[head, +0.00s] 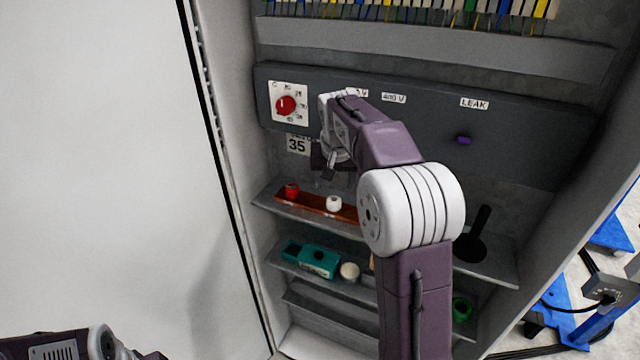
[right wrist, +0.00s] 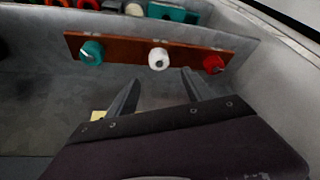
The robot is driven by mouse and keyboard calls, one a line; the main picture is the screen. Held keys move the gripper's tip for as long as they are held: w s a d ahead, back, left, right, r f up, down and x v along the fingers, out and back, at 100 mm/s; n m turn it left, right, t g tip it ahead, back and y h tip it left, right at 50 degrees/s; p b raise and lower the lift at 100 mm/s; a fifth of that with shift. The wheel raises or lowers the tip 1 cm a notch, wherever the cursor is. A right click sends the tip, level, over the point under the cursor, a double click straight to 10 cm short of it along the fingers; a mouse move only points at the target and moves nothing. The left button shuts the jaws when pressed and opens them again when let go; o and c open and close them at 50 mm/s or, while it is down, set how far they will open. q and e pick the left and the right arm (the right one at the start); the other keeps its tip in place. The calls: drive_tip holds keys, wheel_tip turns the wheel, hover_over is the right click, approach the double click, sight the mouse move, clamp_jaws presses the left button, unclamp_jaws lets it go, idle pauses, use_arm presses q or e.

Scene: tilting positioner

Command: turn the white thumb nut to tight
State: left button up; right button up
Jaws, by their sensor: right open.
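The white thumb nut (head: 334,203) sits in the middle of a reddish-brown bar (head: 313,202) on the upper shelf. A red nut (head: 291,190) is on the same bar to its left. In the right wrist view the white nut (right wrist: 158,59) lies between a teal nut (right wrist: 91,54) and the red nut (right wrist: 213,64). My right gripper (head: 333,180) is just above the white nut, apart from it. In the right wrist view its two fingers (right wrist: 160,78) are spread and empty, pointing toward the white nut. The teal nut is hidden behind my right arm in the head view.
A dark panel above carries a red dial (head: 286,105), a purple knob (head: 463,140) and a LEAK label (head: 474,104). A lower shelf holds a teal box (head: 318,261) and a cream round piece (head: 349,271). A black-handled object (head: 472,243) stands at right. The white cabinet door (head: 100,180) is left.

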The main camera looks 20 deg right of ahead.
sight(334, 200)
drive_tip(key=x, duration=0.7)
drive_tip(key=shift+s+f+p, duration=0.15)
drive_tip(key=shift+f+p, duration=0.15)
drive_tip(key=shift+p, duration=0.05)
drive_tip(key=shift+d+f, duration=0.1)
drive_tip(key=shift+f, duration=0.4)
use_arm(q)
drive_tip(key=shift+s+a+r, duration=0.15)
drive_tip(key=shift+a+r, duration=0.4)
drive_tip(key=shift+r, duration=0.05)
use_arm(e)
drive_tip(key=shift+a, duration=0.25)
drive_tip(key=shift+d, duration=0.1)
clamp_jaws()
use_arm(q)
drive_tip(key=shift+d, duration=0.1)
use_arm(e)
drive_tip(key=shift+m, duration=0.4)
